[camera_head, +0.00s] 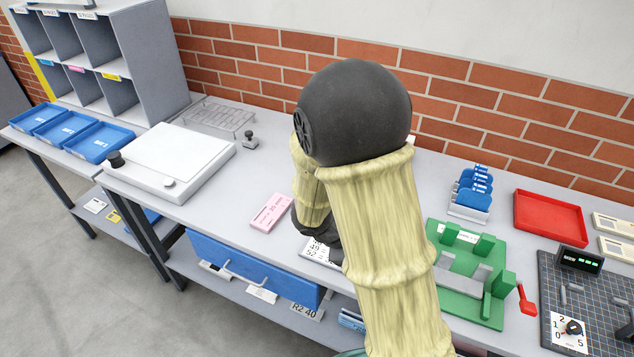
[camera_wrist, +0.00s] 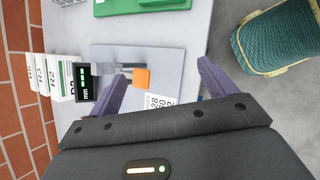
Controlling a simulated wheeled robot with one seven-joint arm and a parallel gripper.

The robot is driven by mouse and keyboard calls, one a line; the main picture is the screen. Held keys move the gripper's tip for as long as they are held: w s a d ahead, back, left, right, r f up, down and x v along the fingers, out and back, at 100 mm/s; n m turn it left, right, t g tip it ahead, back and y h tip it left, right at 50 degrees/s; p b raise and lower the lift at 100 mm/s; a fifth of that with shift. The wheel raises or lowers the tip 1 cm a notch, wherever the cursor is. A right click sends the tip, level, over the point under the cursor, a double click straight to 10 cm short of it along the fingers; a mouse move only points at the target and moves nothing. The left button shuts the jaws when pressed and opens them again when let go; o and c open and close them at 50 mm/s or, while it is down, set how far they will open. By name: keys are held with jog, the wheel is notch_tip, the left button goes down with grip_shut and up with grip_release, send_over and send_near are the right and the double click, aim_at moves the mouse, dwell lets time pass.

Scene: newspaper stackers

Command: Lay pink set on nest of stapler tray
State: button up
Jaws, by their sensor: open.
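The pink set (camera_head: 271,212) is a small flat pink slip with printing. It lies on the bench left of my arm in the head view, and I do not see it in the wrist view. In the wrist view, a pale grey plate (camera_wrist: 165,62) bears a grey device with an orange end (camera_wrist: 141,78). It may be the stapler tray, but I cannot be sure. A printed white sheet (camera_wrist: 160,101) lies at its edge and partly shows in the head view (camera_head: 320,252). My gripper (camera_wrist: 162,70) is open and empty above the plate. In the head view my arm hides the plate.
A green fixture (camera_head: 488,246) stands right of my arm, with a red tray (camera_head: 550,216) beyond it. A white flat-topped unit (camera_head: 172,158), blue trays (camera_head: 98,143) and grey pigeonholes (camera_head: 152,60) stand left. A brick wall (camera_head: 245,55) bounds the back. A teal basket (camera_wrist: 278,42) shows beside the bench.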

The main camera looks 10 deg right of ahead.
jog(key=s+a+r+m+t+y+b, duration=0.1)
jog(key=s+m+y+b, duration=0.3)
jog(key=m, duration=1)
jog(key=s+a+y, duration=0.1)
jog(key=s+y, duration=0.1)
jog(key=shift+s+a+y+b, duration=0.15)
jog(key=shift+s+y+b, duration=0.15)
jog(key=shift+s+y, duration=0.1)
jog(key=shift+w+r, duration=0.1)
